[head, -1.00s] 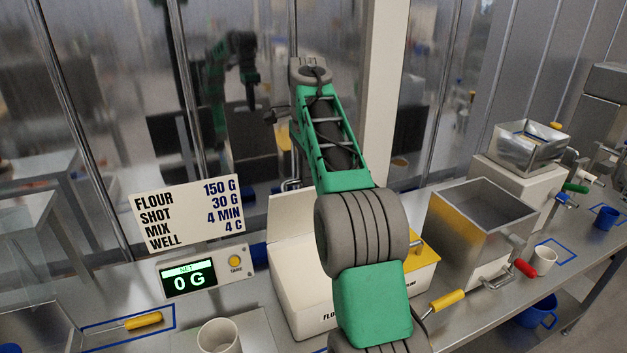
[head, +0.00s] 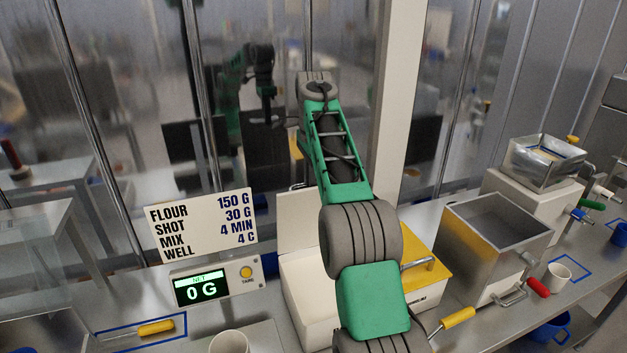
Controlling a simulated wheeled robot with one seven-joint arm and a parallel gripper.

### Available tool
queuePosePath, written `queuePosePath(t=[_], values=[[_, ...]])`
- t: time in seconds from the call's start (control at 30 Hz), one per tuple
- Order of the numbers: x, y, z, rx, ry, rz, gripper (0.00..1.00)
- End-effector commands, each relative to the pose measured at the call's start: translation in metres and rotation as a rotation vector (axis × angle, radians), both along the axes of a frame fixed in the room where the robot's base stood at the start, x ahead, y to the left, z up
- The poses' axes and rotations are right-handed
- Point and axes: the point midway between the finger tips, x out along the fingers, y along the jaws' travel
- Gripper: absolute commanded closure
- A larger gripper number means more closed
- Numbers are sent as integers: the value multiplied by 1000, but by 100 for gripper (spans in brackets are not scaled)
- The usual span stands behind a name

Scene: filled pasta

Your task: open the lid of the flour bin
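The flour bin (head: 306,296) is a white box at the lower middle of the head view, partly hidden behind my arm. A pale panel (head: 296,217) stands upright at its back edge and looks like its raised lid; my arm hides part of the join. My gripper (head: 287,122) shows small and dark at the far end of my raised green arm, above and behind the bin. It is apart from the bin and the panel. Its fingers are too small and dark to tell open from shut.
A bin with a yellow lid (head: 424,270) stands right of my arm. A steel hopper (head: 487,262), a white cup (head: 556,277) and a scale reading 0 G (head: 203,289) share the counter. A recipe sign (head: 203,226) stands left. Glass panels rise behind.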

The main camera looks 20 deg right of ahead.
Motion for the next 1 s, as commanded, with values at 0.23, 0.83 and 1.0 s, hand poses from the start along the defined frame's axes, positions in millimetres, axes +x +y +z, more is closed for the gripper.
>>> queuePosePath(t=[0.23,0.83,1.0], values=[[0,-3,2,-1,-4,-5,64],[2,-3,28,-1,-8,-4,64],[-17,0,52,-2,-9,-4,64]])
